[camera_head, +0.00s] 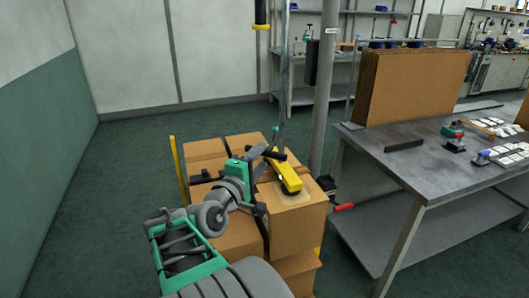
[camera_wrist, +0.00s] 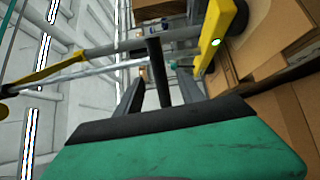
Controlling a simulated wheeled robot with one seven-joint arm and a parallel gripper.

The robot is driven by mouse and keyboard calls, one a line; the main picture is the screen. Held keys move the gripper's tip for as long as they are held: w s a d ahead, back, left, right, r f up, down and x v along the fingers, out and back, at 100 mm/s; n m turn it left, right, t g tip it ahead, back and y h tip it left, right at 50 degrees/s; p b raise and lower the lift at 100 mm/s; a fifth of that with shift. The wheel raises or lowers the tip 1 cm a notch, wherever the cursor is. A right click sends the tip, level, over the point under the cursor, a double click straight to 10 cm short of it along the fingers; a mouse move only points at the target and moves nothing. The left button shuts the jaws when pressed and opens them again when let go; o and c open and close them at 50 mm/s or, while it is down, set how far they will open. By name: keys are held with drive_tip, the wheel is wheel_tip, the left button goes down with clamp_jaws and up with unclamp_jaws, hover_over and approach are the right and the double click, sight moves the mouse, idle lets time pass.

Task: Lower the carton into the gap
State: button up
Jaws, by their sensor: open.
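A brown carton (camera_head: 292,217) stands at the right front corner of the carton stack, its top higher than its neighbours. A yellow lifting tool (camera_head: 285,175) with a round dark pad lies on the carton's top; the tool also shows in the wrist view (camera_wrist: 213,38). My gripper (camera_head: 262,150) is at the tool's dark handle. In the wrist view the open fingers (camera_wrist: 158,92) stand either side of the dark handle bar (camera_wrist: 154,65), with space visible beside it. A dark recess shows among the cartons behind my arm; whether it is the gap, I cannot tell.
Other cartons (camera_head: 205,150) stand close around, partly hidden by my arm. A yellow post (camera_head: 179,170) is at the stack's left. A grey pole (camera_head: 325,90) rises behind it. A metal workbench (camera_head: 440,180) stands right, with flat cardboard (camera_head: 410,85). Floor at left is clear.

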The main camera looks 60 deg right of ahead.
sight(272, 145)
drive_tip(key=m, duration=0.2)
drive_tip(key=shift+d+m+p, duration=0.3)
drive_tip(key=shift+d+p, duration=0.05)
drive_tip(key=d, duration=0.7)
drive_tip(key=shift+w+d+p, duration=0.1)
drive_tip(key=shift+d+p, duration=0.2)
clamp_jaws()
drive_tip(key=shift+f, duration=0.1)
idle(0.5)
